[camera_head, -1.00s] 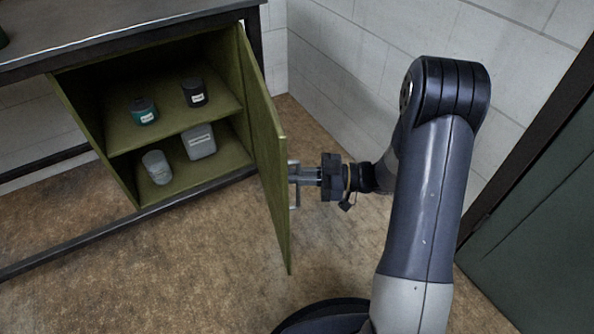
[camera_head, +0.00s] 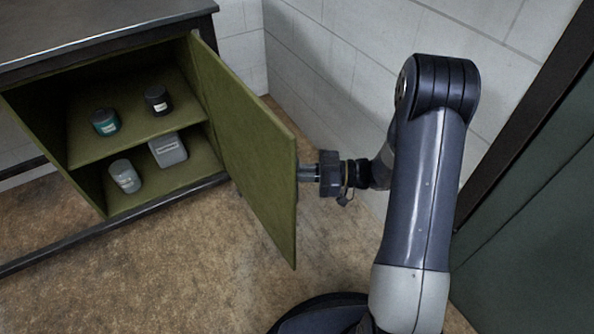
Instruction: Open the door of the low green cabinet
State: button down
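The low green cabinet (camera_head: 88,162) stands under a dark worktop at the left. Its green door (camera_head: 245,150) is hinged on the right side of the opening and stands wide open, its inner face toward me. My gripper (camera_head: 304,173) is at the outer side of the door, near its free edge. The door hides the fingertips and the handle now, so whether the fingers are closed on the handle cannot be seen.
Inside, a teal jar (camera_head: 106,122) and a black jar (camera_head: 158,100) stand on the shelf. A grey jar (camera_head: 125,176) and a grey box (camera_head: 168,150) stand below. A white block wall (camera_head: 340,75) is behind my arm, and a dark green panel (camera_head: 530,200) is at right. Brown floor lies clear in front.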

jog(key=c, duration=1.6)
grip_release()
jog(key=shift+c, duration=0.2)
jog(key=shift+d, duration=0.1)
jog(key=s+d+p, duration=0.1)
jog(key=d+p, duration=0.1)
jog(key=d, duration=0.8)
jog(key=shift+d, duration=0.3)
jog(key=a+b, duration=0.2)
jog(key=a, duration=0.9)
jog(key=shift+w, duration=0.45)
